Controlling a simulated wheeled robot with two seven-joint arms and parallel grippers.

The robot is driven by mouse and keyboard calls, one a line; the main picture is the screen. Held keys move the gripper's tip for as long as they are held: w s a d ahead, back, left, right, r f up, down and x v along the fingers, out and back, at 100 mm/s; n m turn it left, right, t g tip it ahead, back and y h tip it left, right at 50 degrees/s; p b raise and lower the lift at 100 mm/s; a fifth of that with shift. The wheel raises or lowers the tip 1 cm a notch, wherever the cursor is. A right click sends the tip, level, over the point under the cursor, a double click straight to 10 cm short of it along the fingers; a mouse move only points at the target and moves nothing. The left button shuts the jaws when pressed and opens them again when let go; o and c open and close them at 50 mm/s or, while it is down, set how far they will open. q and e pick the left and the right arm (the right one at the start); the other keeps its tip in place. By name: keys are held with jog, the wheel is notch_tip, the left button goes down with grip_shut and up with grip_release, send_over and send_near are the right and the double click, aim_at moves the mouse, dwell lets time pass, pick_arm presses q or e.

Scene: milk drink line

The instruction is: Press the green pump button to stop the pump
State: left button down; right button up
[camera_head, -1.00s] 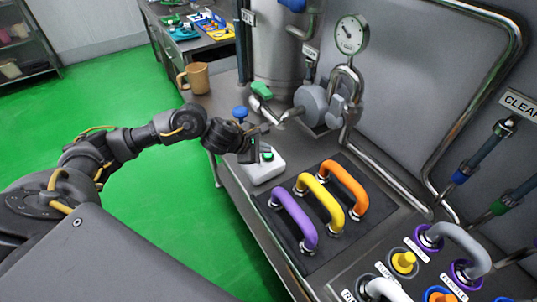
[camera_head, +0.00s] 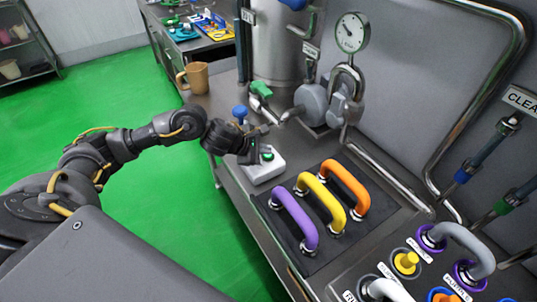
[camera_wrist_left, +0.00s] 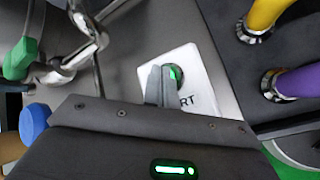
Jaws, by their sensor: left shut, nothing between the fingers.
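The green pump button (camera_head: 267,155) is on top of a small white box (camera_head: 263,171) at the counter's left edge. My left gripper (camera_head: 251,156) is shut and empty, pointing down close beside the button. In the left wrist view the closed fingertips (camera_wrist_left: 159,88) overlap the near side of the green button (camera_wrist_left: 177,73), and part of it stays visible. The white box (camera_wrist_left: 205,85) shows there with partly hidden lettering. I cannot tell whether the fingers touch the button. My right gripper is not in view.
Purple (camera_head: 296,218), yellow (camera_head: 322,202) and orange (camera_head: 347,184) handles stand right of the box. Behind are a green-handled valve (camera_head: 260,89), a blue knob (camera_head: 240,112), a pressure gauge (camera_head: 351,33) and a brown mug (camera_head: 195,78). Green floor is clear at left.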

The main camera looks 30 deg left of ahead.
aim_at(264, 156)
pick_arm(q)
jog(key=shift+r, duration=0.1)
jog(key=shift+r+p, duration=0.65)
jog(key=shift+r, duration=0.15)
notch_tip(264, 156, up, 6)
jog(key=p, duration=0.3)
jog(key=shift+p, duration=0.35)
dwell(0.3)
